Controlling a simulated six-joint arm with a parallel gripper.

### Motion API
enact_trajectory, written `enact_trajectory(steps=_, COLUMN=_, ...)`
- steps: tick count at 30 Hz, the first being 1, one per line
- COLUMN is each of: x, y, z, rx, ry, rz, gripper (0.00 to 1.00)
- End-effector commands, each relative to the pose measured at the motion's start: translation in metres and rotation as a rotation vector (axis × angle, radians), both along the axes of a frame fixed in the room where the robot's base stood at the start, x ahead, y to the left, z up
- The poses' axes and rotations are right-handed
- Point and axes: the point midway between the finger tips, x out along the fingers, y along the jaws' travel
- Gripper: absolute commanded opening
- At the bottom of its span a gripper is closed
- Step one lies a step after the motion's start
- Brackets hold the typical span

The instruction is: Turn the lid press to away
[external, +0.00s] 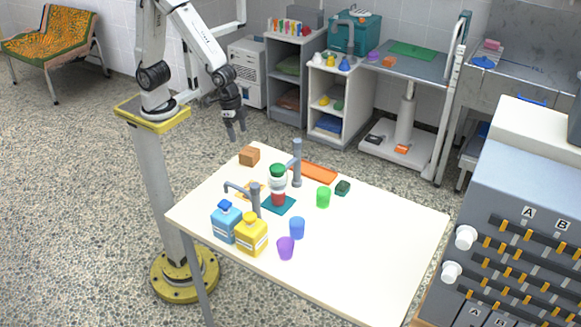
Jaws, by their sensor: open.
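Two grey posts with side arms stand on the white table (370,250); I cannot tell which is the lid press. The rear post (297,168) has a short arm pointing left and toward the camera, near a jar (278,187). The front post (255,203) has an arm reaching left, with a downturned tip. The jar has a green lid and red contents, and stands upright on a teal mat (284,207) between the posts. My gripper (237,136) is open and empty, fingers down, beyond the table's back left edge and apart from both posts.
Blue (226,224) and yellow (251,236) bottles stand close before the front post. Purple (285,248), blue (297,228) and green (323,197) cups stand nearby. A brown block (249,156) and orange strip (316,172) lie toward the back. The table's right side is clear.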

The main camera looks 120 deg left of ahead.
Motion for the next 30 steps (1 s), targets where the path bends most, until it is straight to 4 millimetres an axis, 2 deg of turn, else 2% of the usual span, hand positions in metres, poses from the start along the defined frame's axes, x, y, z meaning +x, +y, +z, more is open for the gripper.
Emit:
enact_trajectory(steps=1, x=0.013, y=0.007, z=0.002, rx=-0.005, ry=0.010, rz=0.040, gripper=0.82)
enact_trajectory(steps=6, x=0.051, y=0.031, z=0.007, rx=-0.022, ry=0.050, rz=0.178, gripper=0.82)
enact_trajectory(steps=15, x=0.107, y=0.080, z=0.014, rx=-0.049, ry=0.119, rz=0.419, gripper=0.82)
enact_trajectory(steps=22, x=0.133, y=0.112, z=0.016, rx=-0.063, ry=0.159, rz=0.563, gripper=0.82)
enact_trajectory(steps=30, x=0.140, y=0.124, z=0.017, rx=-0.067, ry=0.172, rz=0.613, gripper=0.82)
